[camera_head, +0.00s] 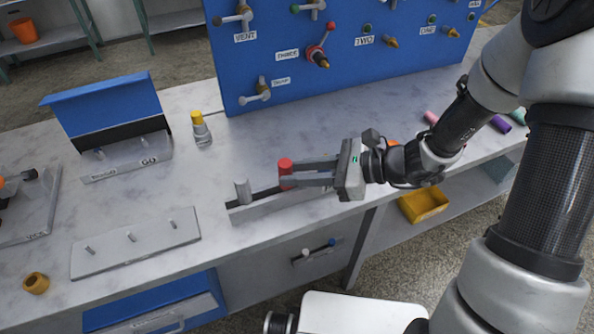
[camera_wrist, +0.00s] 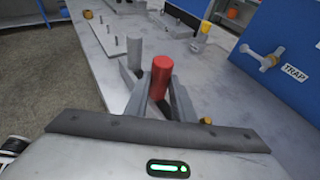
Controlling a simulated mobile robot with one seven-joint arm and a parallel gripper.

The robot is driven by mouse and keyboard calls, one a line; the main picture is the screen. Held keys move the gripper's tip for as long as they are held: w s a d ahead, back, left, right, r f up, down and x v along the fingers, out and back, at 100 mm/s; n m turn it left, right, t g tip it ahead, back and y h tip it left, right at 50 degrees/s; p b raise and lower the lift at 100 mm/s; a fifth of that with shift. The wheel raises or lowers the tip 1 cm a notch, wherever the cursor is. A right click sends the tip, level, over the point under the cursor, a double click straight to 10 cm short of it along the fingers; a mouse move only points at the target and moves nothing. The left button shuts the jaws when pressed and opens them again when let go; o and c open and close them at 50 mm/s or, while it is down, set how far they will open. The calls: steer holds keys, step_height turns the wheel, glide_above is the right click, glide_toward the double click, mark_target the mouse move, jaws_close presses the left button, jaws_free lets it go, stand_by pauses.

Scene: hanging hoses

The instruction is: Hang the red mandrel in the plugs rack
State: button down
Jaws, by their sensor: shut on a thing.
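The red mandrel (camera_head: 286,167) is an upright red cylinder near the front edge of the bench. My gripper (camera_head: 287,178) reaches in from the right and is shut on it. In the wrist view the red mandrel (camera_wrist: 161,72) stands between the two fingers. Below it is a low grey slotted holder (camera_head: 268,207), with a grey cylinder (camera_head: 242,191) standing at its left end. The mandrel's lower end is hidden, so I cannot tell whether it rests in the slot. A flat plate with several short pegs (camera_head: 108,254) lies to the left. I cannot read which rack is labelled plugs.
A blue panel (camera_head: 250,60) with valves stands behind. An open blue-lidded box (camera_head: 128,171) and a yellow-topped grey piece (camera_head: 201,130) are at the back left. A small orange-brown ring (camera_head: 36,283) lies front left. The bench between plate and holder is clear.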

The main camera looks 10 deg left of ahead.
steer(key=shift+f, duration=0.25)
steer(key=c, duration=1.4)
jaws_free()
steer(key=shift+r, duration=0.1)
steer(key=shift+c, duration=0.2)
steer(key=shift+d, duration=0.1)
steer(key=p+v, duration=0.2)
steer(key=v, duration=1.5)
steer(key=shift+p, duration=0.3)
steer(key=shift+r, duration=0.2)
